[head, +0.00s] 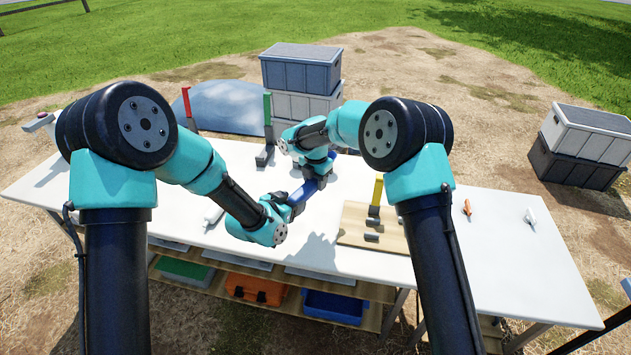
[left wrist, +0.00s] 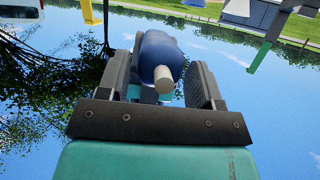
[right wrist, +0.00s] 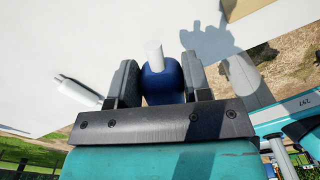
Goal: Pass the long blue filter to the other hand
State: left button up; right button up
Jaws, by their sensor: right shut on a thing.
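The long blue filter (head: 306,191) is in the air above the middle of the white table, between my two grippers. My right gripper (head: 318,172) is shut on its far part; in the right wrist view the blue body (right wrist: 160,82) with a pale end tip sits between the jaws. My left gripper (head: 294,203) is at the near part. In the left wrist view, the filter (left wrist: 160,52) with its pale tip lies between the left jaws, which stand wider apart, with a small gap at the right jaw. The arms partly hide the filter in the head view.
A wooden board (head: 352,229) with a yellow-topped stand (head: 376,196) lies right of the grippers. A green-topped stand (head: 267,118) and a red-topped stand (head: 187,104) are at the back. The white table (head: 500,262) is mostly clear at right.

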pick_arm(q)
jog(key=shift+o, duration=1.3)
jog(key=v, duration=1.2)
jog(key=s+a+f+n+g+y, duration=0.2)
jog(key=s+a+f, duration=0.15)
jog(key=f, duration=0.35)
jog(key=s+a+f+n+g+y, duration=0.2)
jog(key=a+f+n, duration=0.15)
jog(key=f, duration=0.45)
jog(key=s+a+f+n+g+y, duration=0.1)
jog(key=s+a+f+n+g, duration=0.3)
jog(key=s+f, duration=0.7)
jog(key=shift+s+a+f+g, duration=0.4)
jog(key=shift+s+a+g, duration=0.3)
jog(key=shift+s+g, duration=0.15)
